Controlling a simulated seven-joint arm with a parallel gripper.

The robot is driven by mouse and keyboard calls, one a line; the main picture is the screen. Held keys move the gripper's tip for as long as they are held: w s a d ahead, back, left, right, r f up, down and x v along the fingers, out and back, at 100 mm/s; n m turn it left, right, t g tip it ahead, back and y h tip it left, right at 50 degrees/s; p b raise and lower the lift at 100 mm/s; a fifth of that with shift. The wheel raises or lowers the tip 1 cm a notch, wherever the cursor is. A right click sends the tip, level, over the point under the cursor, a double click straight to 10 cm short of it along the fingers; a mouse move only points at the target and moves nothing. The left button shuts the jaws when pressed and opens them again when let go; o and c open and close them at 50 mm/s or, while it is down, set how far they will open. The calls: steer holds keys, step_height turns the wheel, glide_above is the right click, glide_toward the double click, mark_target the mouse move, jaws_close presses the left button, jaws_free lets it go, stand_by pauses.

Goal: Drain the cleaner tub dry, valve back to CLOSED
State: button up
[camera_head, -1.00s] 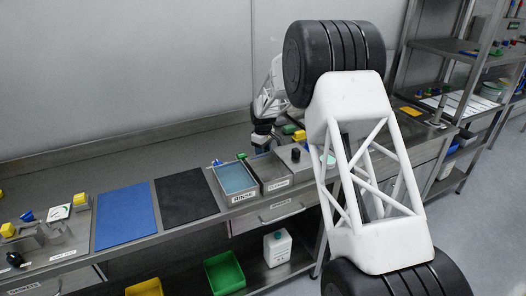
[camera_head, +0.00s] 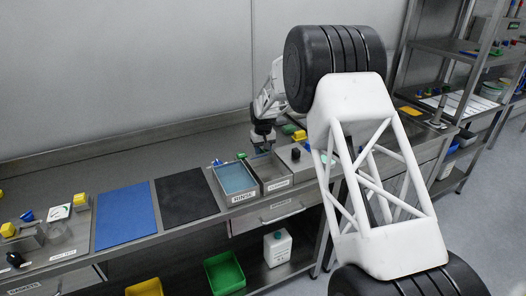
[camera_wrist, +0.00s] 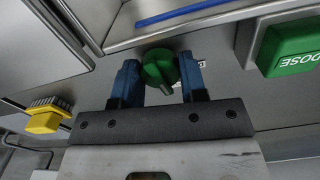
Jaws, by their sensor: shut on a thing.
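The cleaner tub (camera_head: 279,184) is a steel tub with a front label, right of the blue-filled rinse tub (camera_head: 236,196) in the head view. How much liquid it holds is not clear. My gripper (camera_head: 263,146) is at the tubs' far side. In the wrist view, my gripper (camera_wrist: 160,80) has its blue fingers on either side of a round green valve knob (camera_wrist: 158,68), shut on it. The knob's ridge points down and slightly right. A white label beside the knob is mostly hidden by the right finger, so its marking cannot be read.
In the wrist view, a green DOSE block (camera_wrist: 290,47) is at upper right and a yellow-topped part (camera_wrist: 45,115) at left. In the head view, a blue mat (camera_head: 126,215) and a black mat (camera_head: 186,190) lie left of the tubs. A white jug (camera_head: 277,247) stands below.

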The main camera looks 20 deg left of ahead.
mark_target(263, 151)
steer(key=shift+m, duration=0.7)
steer(key=o, duration=0.9)
steer(key=shift+o, duration=0.2)
steer(key=shift+r, duration=0.1)
steer(key=shift+r, duration=3.85)
